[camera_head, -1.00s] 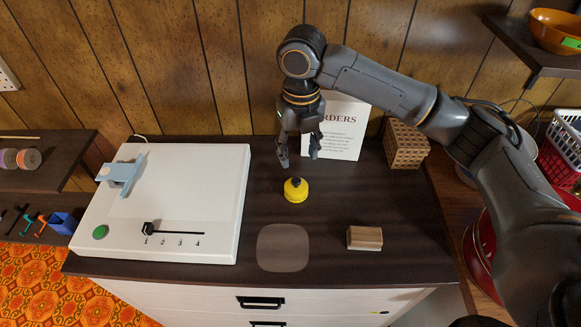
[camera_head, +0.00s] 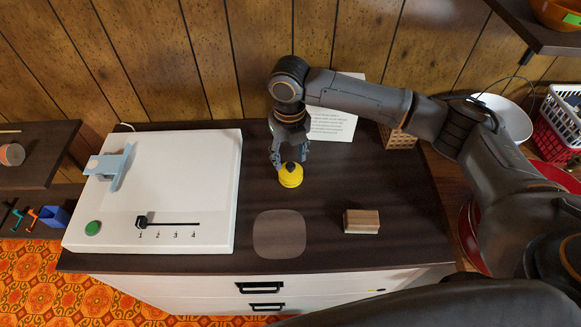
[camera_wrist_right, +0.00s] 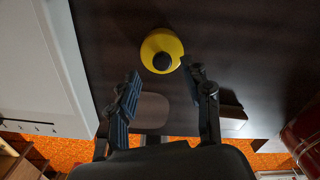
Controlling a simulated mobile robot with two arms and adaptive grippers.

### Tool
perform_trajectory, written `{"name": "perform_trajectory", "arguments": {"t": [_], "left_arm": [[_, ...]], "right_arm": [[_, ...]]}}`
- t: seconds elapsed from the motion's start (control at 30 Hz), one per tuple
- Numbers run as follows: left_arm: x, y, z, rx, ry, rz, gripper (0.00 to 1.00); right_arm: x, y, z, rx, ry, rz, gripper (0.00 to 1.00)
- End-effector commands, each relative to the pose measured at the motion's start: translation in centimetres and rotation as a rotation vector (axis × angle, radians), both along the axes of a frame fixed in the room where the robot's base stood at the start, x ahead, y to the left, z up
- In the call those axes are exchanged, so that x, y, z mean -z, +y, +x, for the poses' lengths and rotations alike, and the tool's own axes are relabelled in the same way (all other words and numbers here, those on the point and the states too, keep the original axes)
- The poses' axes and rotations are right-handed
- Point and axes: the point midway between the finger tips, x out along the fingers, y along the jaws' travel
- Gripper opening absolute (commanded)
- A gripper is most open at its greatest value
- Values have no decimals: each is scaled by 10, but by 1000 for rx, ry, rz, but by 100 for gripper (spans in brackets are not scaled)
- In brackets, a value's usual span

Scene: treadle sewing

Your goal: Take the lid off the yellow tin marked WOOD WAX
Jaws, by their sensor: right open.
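The yellow tin (camera_head: 290,178) stands upright on the dark top of the cabinet. A small dark knob sits on top of its yellow lid. No lettering on the tin can be read from here. My right gripper (camera_head: 289,162) is open, with its fingers just behind and above the tin in the head view. In the right wrist view the tin (camera_wrist_right: 162,50) lies beyond the open fingertips (camera_wrist_right: 161,78), with nothing between the fingers. The lid is on the tin. My left gripper is not in view.
A white board with a slider and green button (camera_head: 215,190) lies left of the tin. A pale rounded patch (camera_head: 279,234) and a wooden block (camera_head: 361,221) are in front. A printed card (camera_head: 333,122) and a woven box (camera_head: 397,138) stand behind.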

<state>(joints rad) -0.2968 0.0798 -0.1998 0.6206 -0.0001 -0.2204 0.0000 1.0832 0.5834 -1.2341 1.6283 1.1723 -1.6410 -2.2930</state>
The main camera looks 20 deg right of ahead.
Motion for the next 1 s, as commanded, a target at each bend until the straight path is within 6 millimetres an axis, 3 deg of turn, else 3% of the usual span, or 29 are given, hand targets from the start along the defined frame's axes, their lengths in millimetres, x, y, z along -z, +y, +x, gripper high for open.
{"name": "perform_trajectory", "arguments": {"t": [0.2,0.47,0.5,0.73,1.0], "left_arm": [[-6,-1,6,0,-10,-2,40],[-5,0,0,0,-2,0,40],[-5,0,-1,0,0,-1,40],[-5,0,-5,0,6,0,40],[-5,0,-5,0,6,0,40]], "right_arm": [[29,-3,1,0,2,-2,49],[34,-3,2,-1,-1,-2,49],[34,-3,2,-1,-1,-2,47],[33,-3,2,-1,-1,-1,1],[33,-3,2,-1,-1,-1,1]]}}
